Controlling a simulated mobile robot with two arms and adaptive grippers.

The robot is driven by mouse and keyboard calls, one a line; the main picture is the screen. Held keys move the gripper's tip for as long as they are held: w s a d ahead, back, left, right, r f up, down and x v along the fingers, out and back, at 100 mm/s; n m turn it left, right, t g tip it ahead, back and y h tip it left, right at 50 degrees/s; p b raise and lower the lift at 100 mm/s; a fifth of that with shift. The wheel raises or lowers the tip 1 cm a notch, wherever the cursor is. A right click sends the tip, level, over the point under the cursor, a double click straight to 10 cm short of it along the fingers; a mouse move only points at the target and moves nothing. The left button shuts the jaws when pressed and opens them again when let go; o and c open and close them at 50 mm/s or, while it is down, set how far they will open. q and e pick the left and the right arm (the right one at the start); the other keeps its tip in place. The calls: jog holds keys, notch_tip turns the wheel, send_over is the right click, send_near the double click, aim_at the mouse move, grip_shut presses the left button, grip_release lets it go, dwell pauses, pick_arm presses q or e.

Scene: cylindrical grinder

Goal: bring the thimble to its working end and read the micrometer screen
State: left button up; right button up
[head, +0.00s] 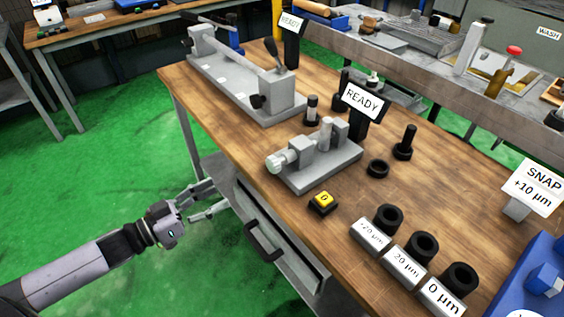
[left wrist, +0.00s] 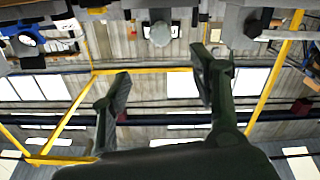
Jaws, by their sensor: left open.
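The grey micrometer stand (head: 318,168) sits on the wooden bench. Its round pale thimble (head: 276,163) is at the end towards the bench's left edge. My left gripper (head: 207,202) is open and empty, beyond the bench's left edge, apart from the thimble. In the left wrist view the two dark fingers (left wrist: 160,82) are spread, and a round pale end that looks like the thimble (left wrist: 160,34) shows above the gap between them. My right gripper is not in view.
A yellow button (head: 323,199) is in front of the stand. Black rings stand by blocks labelled +20, 20 and 0 µm (head: 442,297). A longer grey fixture (head: 245,80) with another "READY" screen (head: 290,23) is behind. A drawer handle (head: 264,242) juts out below the bench edge.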

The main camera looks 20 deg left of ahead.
aim_at(270, 167)
pick_arm(q)
jog(key=p+x, duration=0.1)
jog(key=x, duration=1.6)
jog(key=c, duration=1.2)
